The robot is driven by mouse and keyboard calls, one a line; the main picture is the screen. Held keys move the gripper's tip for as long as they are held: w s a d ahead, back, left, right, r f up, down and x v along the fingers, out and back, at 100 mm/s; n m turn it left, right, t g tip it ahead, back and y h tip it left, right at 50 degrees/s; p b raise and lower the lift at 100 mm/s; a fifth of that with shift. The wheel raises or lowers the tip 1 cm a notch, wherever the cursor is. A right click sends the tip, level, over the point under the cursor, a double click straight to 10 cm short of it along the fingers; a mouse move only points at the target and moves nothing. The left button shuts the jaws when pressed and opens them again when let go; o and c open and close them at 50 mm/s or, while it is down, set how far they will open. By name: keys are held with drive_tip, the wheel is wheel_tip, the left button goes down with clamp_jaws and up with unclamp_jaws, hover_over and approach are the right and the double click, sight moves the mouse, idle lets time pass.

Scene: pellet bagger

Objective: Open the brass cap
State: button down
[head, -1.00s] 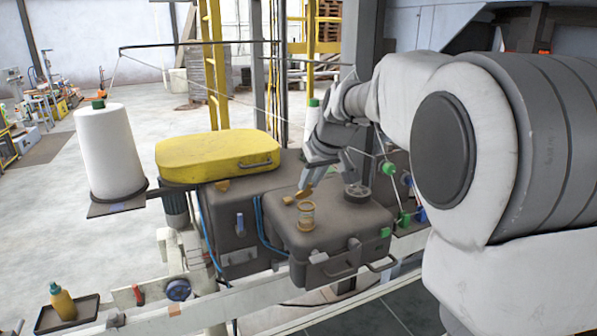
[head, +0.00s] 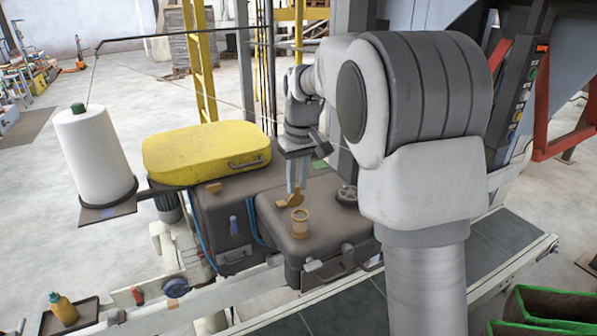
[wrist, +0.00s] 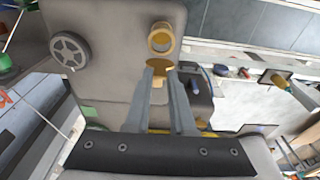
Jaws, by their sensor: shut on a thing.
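The brass cap (head: 295,200) is a small brass disc standing tilted up behind the open brass filler neck (head: 300,226) on top of the grey box (head: 270,222). My gripper (head: 296,188) points down from above and is shut on the cap. In the wrist view the cap (wrist: 159,65) shows between the fingertips (wrist: 160,70), and the round mouth of the filler neck (wrist: 161,38) lies just beyond it, uncovered. I cannot tell whether a hinge joins cap and neck.
A yellow cover (head: 205,153) lies to the left. A white thread cone (head: 93,150) stands at far left. A yellow bottle (head: 63,308) stands in a tray at front left.

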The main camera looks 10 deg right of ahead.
drive_tip(key=shift+w+a+f+g+h, duration=0.15)
drive_tip(key=shift+w+g+h, duration=0.1)
drive_tip(key=shift+w+g, duration=0.45)
drive_tip(key=shift+w+a+f+g+h, duration=0.1)
drive_tip(key=shift+w+a+g+h, duration=0.1)
drive_tip(key=shift+w+g, duration=0.5)
drive_tip(key=shift+w+a+f+g+h, duration=0.15)
drive_tip(key=shift+w+g+h, duration=0.2)
drive_tip(key=shift+g, duration=0.55)
drive_tip(key=shift+w+g, duration=0.1)
drive_tip(key=shift+g, duration=0.2)
drive_tip(key=c, duration=0.8)
unclamp_jaws()
drive_tip(key=shift+r, duration=0.1)
drive_tip(key=shift+o, duration=0.2)
drive_tip(key=s+d+r+b, duration=0.1)
drive_tip(key=s+d+r, duration=0.4)
drive_tip(key=d+r, duration=0.5)
drive_tip(key=shift+s+d+r, duration=0.15)
drive_tip(key=shift+s+r, duration=0.1)
drive_tip(key=shift+r, duration=0.25)
